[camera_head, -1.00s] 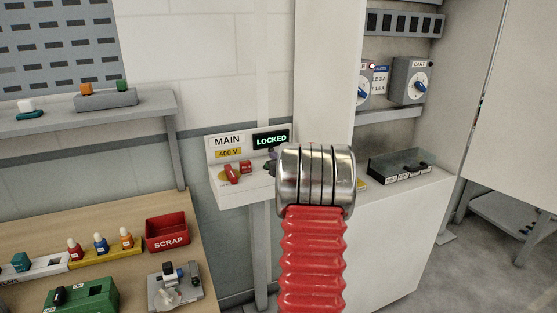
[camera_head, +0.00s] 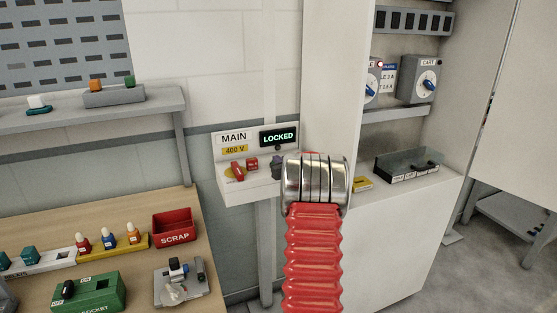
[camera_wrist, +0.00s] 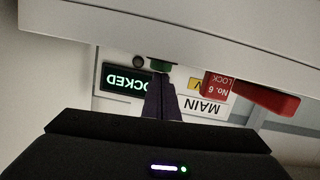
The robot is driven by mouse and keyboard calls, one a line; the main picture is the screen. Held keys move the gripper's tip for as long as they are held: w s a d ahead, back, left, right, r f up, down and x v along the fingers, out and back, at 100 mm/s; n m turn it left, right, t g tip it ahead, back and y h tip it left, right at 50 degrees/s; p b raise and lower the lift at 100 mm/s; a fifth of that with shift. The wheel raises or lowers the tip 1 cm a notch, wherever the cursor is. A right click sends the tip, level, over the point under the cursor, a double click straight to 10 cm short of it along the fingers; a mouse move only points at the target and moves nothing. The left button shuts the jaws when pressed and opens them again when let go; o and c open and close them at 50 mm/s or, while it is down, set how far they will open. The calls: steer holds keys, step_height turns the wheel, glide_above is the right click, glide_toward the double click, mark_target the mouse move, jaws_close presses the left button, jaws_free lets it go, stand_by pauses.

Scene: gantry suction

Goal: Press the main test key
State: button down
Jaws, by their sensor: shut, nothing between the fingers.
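The main panel (camera_head: 257,188) is a white box on the wall, labelled MAIN 400 V, with a lit display (camera_head: 279,138) reading LOCKED. A small green key (camera_wrist: 160,67), probably the test key, shows in the wrist view, where the panel appears upside down. My gripper (camera_wrist: 160,78) is shut and empty, its dark fingertips right at the green key; I cannot tell whether they touch it. In the head view my gripper (camera_head: 277,163) is partly hidden by my silver and red arm, and the green key is not visible there.
A red handle (camera_head: 237,171) and a red No. 6 lock tag (camera_wrist: 218,87) are on the panel's other side. A dark round knob (camera_wrist: 139,61) is close by the fingers. A bench with a SCRAP bin (camera_head: 172,228) stands left; a cabinet (camera_head: 400,225) stands right.

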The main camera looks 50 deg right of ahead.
steer(key=shift+s+f, duration=0.1)
steer(key=shift+f, duration=1.4)
steer(key=shift+a+r, duration=0.1)
steer(key=shift+r, duration=0.4)
steer(key=r, duration=0.3)
steer(key=shift+w+a+r, duration=0.1)
steer(key=shift+w+r, duration=0.15)
steer(key=shift+r, duration=0.15)
steer(key=v, duration=1)
steer(key=shift+r, duration=0.35)
steer(key=shift+s, duration=0.1)
